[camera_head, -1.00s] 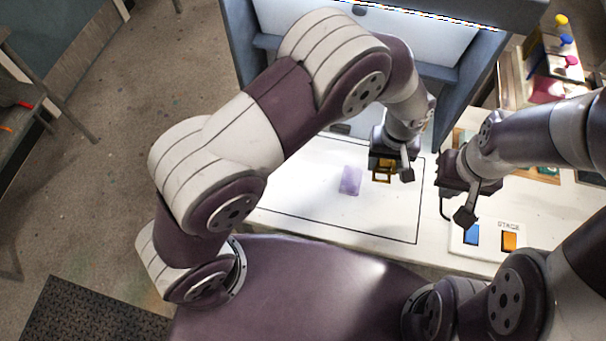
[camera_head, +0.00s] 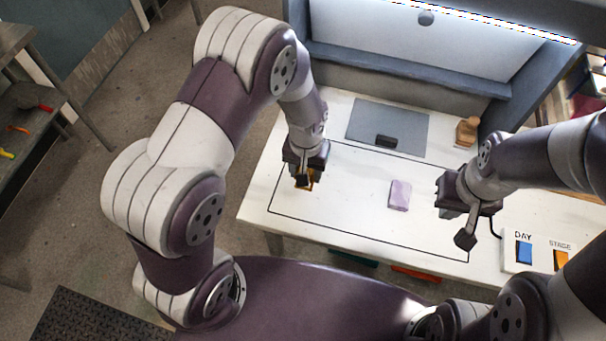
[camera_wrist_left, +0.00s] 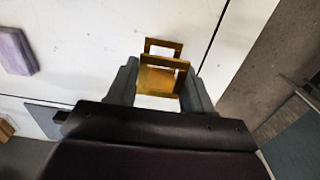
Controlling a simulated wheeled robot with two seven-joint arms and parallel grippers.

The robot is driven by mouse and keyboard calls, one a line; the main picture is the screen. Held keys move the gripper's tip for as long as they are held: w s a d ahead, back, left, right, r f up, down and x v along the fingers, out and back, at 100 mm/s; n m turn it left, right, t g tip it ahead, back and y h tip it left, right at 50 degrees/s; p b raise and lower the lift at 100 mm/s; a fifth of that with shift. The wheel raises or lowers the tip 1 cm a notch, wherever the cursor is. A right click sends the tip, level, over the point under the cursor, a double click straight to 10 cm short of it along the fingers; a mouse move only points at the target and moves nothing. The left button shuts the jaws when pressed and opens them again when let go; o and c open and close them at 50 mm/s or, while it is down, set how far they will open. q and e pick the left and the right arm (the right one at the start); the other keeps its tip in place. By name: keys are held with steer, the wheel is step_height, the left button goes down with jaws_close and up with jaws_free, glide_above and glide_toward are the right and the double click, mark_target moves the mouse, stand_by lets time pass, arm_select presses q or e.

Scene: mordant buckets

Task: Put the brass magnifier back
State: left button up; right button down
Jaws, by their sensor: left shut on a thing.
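The brass magnifier (camera_head: 310,184), a small folding square frame, is in my left gripper (camera_head: 304,180), above the left part of the black-outlined area (camera_head: 345,225) on the white table. In the left wrist view the magnifier (camera_wrist_left: 160,78) sits between the two fingers (camera_wrist_left: 157,88), which are shut on it. The gripper hides much of it in the head view, and its height over the table is hard to tell. My right gripper (camera_head: 458,226) hangs at the right edge of the outlined area, with nothing visible in it; its finger gap is unclear.
A lavender block (camera_head: 400,195) lies inside the outline, right of the magnifier. Behind are a grey mat (camera_head: 400,120) with a dark block (camera_head: 386,141) and a wooden item (camera_head: 467,132). A switch panel (camera_head: 540,268) stands front right. The table between magnifier and lavender block is clear.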

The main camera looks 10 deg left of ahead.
arm_select(q)
step_height(320, 180, down, 4)
steer(key=shift+s+r+p, duration=0.1)
steer(key=shift+r+p, duration=0.05)
steer(key=shift+p, duration=0.4)
steer(key=shift+f, duration=0.3)
steer(key=shift+a, duration=0.1)
steer(key=shift+f, duration=0.15)
steer(key=o, duration=1.2)
steer(key=shift+c, duration=0.2)
